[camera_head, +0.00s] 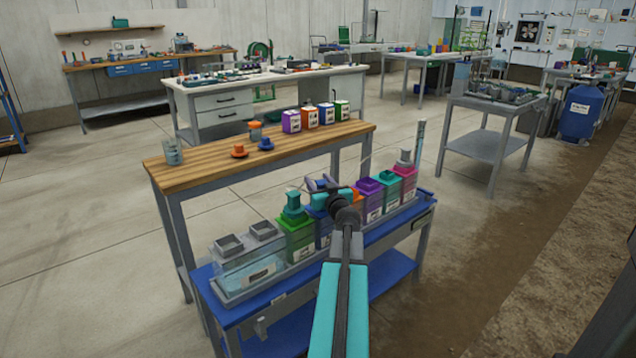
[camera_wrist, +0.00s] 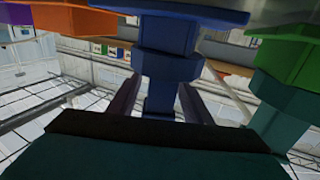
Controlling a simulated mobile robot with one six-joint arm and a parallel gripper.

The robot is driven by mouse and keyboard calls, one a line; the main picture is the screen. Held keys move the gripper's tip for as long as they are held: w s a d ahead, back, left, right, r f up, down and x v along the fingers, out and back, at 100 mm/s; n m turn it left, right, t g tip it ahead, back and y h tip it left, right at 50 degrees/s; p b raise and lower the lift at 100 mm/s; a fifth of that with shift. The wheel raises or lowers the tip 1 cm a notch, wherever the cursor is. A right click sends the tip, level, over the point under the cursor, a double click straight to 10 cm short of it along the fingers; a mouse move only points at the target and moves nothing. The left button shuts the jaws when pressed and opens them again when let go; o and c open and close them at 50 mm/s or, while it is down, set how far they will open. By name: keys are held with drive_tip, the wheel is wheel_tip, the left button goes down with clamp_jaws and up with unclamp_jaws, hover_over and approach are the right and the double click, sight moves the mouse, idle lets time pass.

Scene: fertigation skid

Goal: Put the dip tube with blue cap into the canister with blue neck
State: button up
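The canister with blue neck (camera_head: 323,232) stands in the row on the blue bench, between the green and orange canisters; my gripper hides its top in the head view. In the wrist view its neck (camera_wrist: 166,65) fills the upper middle. The dip tube's blue cap (camera_wrist: 160,103) sits at the neck, its grip part between my fingers; the tube itself is hidden, seemingly inside the canister. My gripper (camera_head: 322,186) is just over this canister. In the wrist view its two fingers (camera_wrist: 160,90) stand either side of the cap, apart, with narrow gaps showing.
The green canister (camera_head: 297,240) with its teal cap (camera_head: 293,203) stands close on the left. A clear tank (camera_head: 247,262) fills the bench's left end. A wooden-topped table (camera_head: 200,168) stands behind.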

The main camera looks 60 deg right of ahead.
sight(323, 187)
drive_tip(key=shift+s+a, duration=0.1)
drive_tip(key=shift+b+v, duration=0.3)
drive_tip(key=shift+v, duration=3.85)
drive_tip(key=shift+r+p, duration=0.2)
drive_tip(key=shift+p, duration=0.35)
drive_tip(key=shift+s+a+f+p, duration=0.1)
drive_tip(key=shift+a+p, duration=0.05)
drive_tip(key=shift+p, duration=0.45)
drive_tip(key=shift+s+a+p, duration=0.15)
drive_tip(key=shift+p, duration=0.4)
drive_tip(key=p+v, duration=0.1)
drive_tip(key=p, duration=0.4)
drive_tip(key=shift+s+a, duration=0.2)
drive_tip(key=shift+s, duration=0.1)
drive_tip(key=p, duration=0.6)
drive_tip(key=shift+s+a, duration=0.35)
drive_tip(key=shift+s, duration=0.05)
drive_tip(key=s+p, duration=0.1)
drive_tip(key=p, duration=0.4)
drive_tip(key=shift+a, duration=0.4)
